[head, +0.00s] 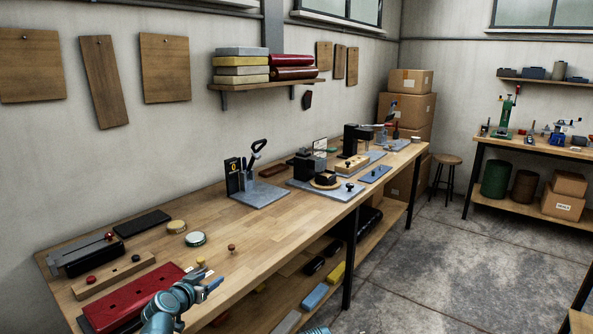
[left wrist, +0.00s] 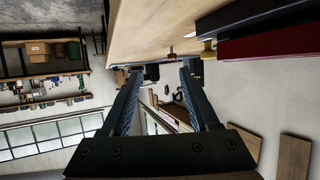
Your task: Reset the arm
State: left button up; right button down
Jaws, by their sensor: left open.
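My left gripper (head: 212,284) is at the lower left of the head view, above the front edge of the long wooden workbench (head: 225,262). Its fingers point right and are apart with nothing between them. In the left wrist view the two fingers of the left gripper (left wrist: 159,72) stand apart. The workbench (left wrist: 150,30) shows upside down above them, with a small brown knob (left wrist: 171,56) seen between the tips. In the head view this knob (head: 232,248) stands on the bench, apart from the gripper. My right gripper does not show.
A red case (head: 128,302) lies beside my left arm. Two round tins (head: 195,239) and a dark pad (head: 142,223) lie farther back. A grey plate with an upright black stand (head: 262,193) is mid-bench. A lower shelf holds several boxes. Concrete floor (head: 430,270) is open at right.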

pick_arm(q)
jog(key=shift+s+d, duration=0.55)
jog(key=shift+s, duration=0.35)
jog(key=s+d+f+m+g+h+p, duration=0.1)
jog(key=s+d+f+g+p, duration=0.2)
jog(key=s+d, duration=0.4)
jog(key=s+d+f+m+g+p, duration=0.2)
jog(key=s+d+g, duration=0.3)
jog(key=d, duration=0.5)
jog(key=s+d+n+g+y+p, duration=0.1)
jog(key=s+g+y+p, duration=0.3)
jog(key=s, duration=1.1)
jog(key=shift+s+d+r+n+g+y, duration=0.2)
jog(key=shift+r+n+g+y, duration=0.15)
jog(key=shift+g+y, duration=0.35)
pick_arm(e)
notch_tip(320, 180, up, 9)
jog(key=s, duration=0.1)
